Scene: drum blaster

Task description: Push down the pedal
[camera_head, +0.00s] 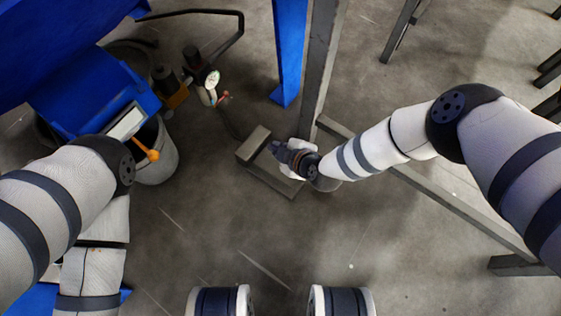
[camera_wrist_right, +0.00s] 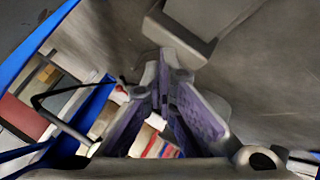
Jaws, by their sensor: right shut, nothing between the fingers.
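The pedal (camera_head: 254,144) is a grey metal block on a low frame on the floor, near the middle of the head view. In the right wrist view, a grey block that looks like the pedal (camera_wrist_right: 176,33) shows at the top, beyond the fingertips. My right gripper (camera_head: 277,148) is just right of the pedal block, over its frame. Its fingers meet at the tips (camera_wrist_right: 162,78) and hold nothing. I cannot tell whether they touch the pedal. My left arm is at the left, but its gripper is not in view.
A grey post (camera_head: 320,70) and a blue upright (camera_head: 290,45) stand behind the pedal. A grey floor beam (camera_head: 450,200) runs under my right arm. A gauge (camera_head: 212,80), a grey bucket (camera_head: 158,155) and blue machinery are at the left. The floor in front is clear.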

